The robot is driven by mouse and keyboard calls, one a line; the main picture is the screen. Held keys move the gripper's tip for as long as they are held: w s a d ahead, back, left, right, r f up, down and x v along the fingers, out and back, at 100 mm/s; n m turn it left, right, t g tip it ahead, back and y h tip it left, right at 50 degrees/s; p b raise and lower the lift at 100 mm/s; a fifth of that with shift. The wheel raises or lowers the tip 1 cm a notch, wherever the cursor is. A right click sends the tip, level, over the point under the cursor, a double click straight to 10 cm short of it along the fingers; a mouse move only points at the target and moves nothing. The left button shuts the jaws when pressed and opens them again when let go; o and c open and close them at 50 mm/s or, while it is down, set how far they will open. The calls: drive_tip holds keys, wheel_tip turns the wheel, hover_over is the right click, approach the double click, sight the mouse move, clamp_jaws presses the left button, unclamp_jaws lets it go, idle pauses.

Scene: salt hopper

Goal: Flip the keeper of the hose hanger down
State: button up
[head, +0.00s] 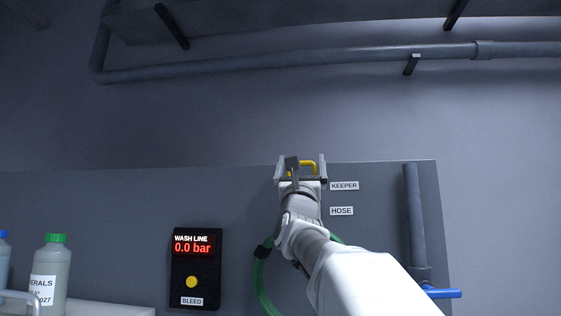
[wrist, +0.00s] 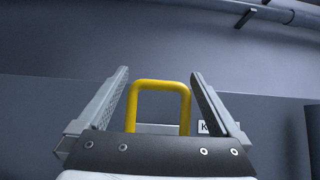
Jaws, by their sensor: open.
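The keeper (wrist: 160,83) is a yellow U-shaped bar standing up; in the wrist view it lies between the two open fingers of my gripper (wrist: 160,90), with a gap on each side. In the head view the yellow keeper (head: 308,163) shows partly between the fingers of my gripper (head: 301,167), near the top edge of the panel. The hose hanger itself is hidden behind my gripper and arm. A green hose (head: 261,285) hangs in a loop behind my arm.
The grey panel (head: 110,220) carries labels KEEPER (head: 344,186) and HOSE (head: 342,211). A black display box (head: 195,268) reads 0.0 bar, with a yellow button. At right are a vertical pipe (head: 414,220) and blue handle (head: 442,293). A green-capped bottle (head: 50,275) stands at left.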

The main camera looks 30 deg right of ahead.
clamp_jaws()
idle(0.6)
